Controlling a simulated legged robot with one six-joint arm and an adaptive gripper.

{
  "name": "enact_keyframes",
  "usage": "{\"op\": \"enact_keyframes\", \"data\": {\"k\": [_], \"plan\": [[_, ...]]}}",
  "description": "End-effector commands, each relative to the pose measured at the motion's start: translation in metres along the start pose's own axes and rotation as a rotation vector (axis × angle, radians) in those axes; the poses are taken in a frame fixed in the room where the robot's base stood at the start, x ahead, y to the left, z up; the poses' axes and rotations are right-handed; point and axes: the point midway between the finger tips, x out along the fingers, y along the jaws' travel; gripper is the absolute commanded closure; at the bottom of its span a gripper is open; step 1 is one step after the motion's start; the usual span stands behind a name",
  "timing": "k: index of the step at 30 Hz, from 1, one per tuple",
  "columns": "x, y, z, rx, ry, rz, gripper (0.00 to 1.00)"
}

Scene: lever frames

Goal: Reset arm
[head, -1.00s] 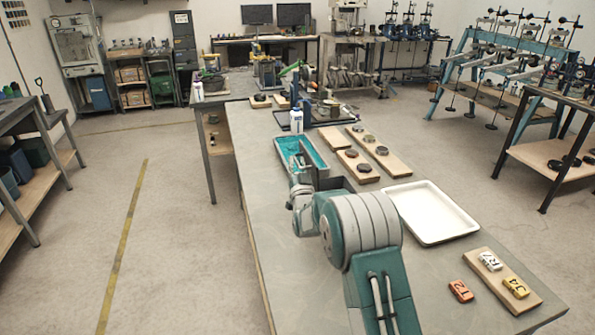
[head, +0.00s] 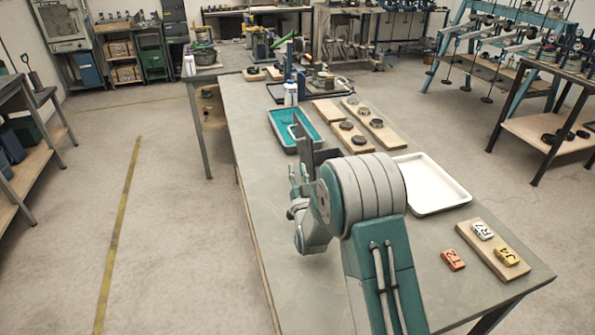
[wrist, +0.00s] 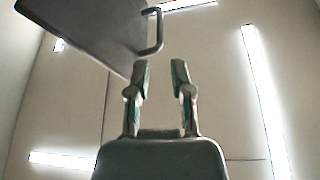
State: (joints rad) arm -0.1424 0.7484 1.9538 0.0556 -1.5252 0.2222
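My gripper (wrist: 160,72) shows in the wrist view with its two fingers apart and nothing between them. Pale walls or ceiling and bright light strips lie beyond it. A dark flat panel (wrist: 88,28) with a grey bar handle (wrist: 155,32) shows at the upper left, beyond the fingers; I see no contact. In the head view my folded teal and grey arm (head: 362,200) stands over the near part of the grey workbench (head: 250,165). I cannot make out the fingertips clearly there. A dark upright panel (head: 320,155) shows just behind the arm.
A teal tray (head: 273,122), wooden boards with dark discs (head: 352,138) and a white tray (head: 440,190) lie beyond the arm. An orange tag block (head: 453,260) and a board with white (head: 482,231) and yellow blocks (head: 507,256) lie right. Floor at left is clear.

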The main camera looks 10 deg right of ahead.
Motion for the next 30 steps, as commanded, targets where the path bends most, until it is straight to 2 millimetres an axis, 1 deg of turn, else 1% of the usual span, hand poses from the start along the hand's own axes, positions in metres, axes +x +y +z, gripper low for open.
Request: {"op": "enact_keyframes", "data": {"k": [4, 7, 11, 12, 17, 20, 23, 26, 30], "plan": [[0.001, 0.000, -0.001, 0.000, -0.001, 0.000, 0.72], [0.004, 0.000, -0.009, -0.005, -0.025, 0.008, 0.72], [0.012, 0.000, -0.034, -0.021, -0.119, 0.034, 0.72], [0.013, 0.000, -0.042, -0.026, -0.157, 0.044, 0.72], [0.008, 0.000, -0.075, -0.051, -0.311, 0.080, 0.72], [-0.002, 0.000, -0.095, -0.066, -0.409, 0.101, 0.72], [-0.018, 0.000, -0.114, -0.082, -0.508, 0.122, 0.72], [-0.038, -0.001, -0.132, -0.095, -0.607, 0.141, 0.72], [-0.074, -0.001, -0.157, -0.115, -0.746, 0.166, 0.72]]}}
